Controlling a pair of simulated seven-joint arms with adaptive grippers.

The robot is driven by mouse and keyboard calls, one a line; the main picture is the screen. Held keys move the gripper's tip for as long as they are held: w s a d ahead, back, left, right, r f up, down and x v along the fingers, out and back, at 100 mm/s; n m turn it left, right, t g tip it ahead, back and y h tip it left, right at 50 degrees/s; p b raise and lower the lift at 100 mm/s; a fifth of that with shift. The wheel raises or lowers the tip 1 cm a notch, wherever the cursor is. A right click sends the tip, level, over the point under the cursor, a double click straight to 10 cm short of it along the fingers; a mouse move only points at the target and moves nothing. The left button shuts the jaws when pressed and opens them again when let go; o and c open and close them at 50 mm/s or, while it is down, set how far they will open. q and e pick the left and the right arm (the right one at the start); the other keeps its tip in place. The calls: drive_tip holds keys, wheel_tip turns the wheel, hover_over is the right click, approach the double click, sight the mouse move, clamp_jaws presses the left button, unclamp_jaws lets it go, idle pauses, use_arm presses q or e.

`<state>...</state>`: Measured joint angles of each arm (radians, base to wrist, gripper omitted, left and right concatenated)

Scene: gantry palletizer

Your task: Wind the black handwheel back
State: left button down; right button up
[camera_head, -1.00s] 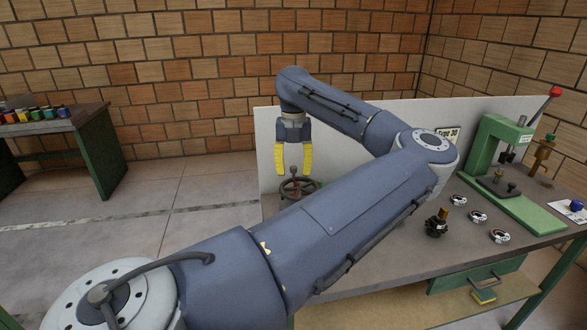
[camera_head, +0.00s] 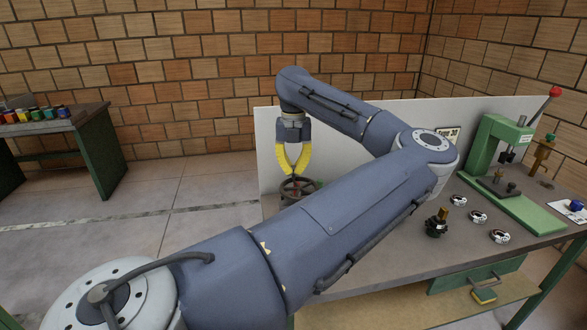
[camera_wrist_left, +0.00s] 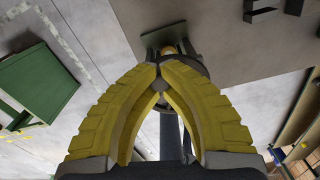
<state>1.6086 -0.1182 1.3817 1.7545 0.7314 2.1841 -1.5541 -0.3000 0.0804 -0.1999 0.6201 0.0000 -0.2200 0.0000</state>
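The black handwheel (camera_head: 299,184) is on the bench behind my left forearm, with its lower part hidden. An upright crank handle with a reddish top stands on its rim. My left gripper (camera_head: 294,173) points down over the wheel, its yellow fingers drawn together at the handle. In the left wrist view the fingertips (camera_wrist_left: 158,72) meet, with a small grey piece between them, and part of the dark wheel shows behind. The gripper looks shut on the handle, though the contact is small and partly hidden. My right gripper is not in view.
A green press (camera_head: 506,170) with a red-knobbed lever stands at the bench's right. A black part with a brass top (camera_head: 437,222) and several round gauges (camera_head: 478,216) lie nearer. A white panel (camera_head: 390,110) backs the bench. A side table (camera_head: 75,122) stands far left.

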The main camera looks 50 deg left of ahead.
sight(291, 195)
use_arm(q)
drive_tip(key=shift+s+a+n, duration=0.1)
drive_tip(key=shift+s+n, duration=0.05)
drive_tip(key=shift+n, duration=0.25)
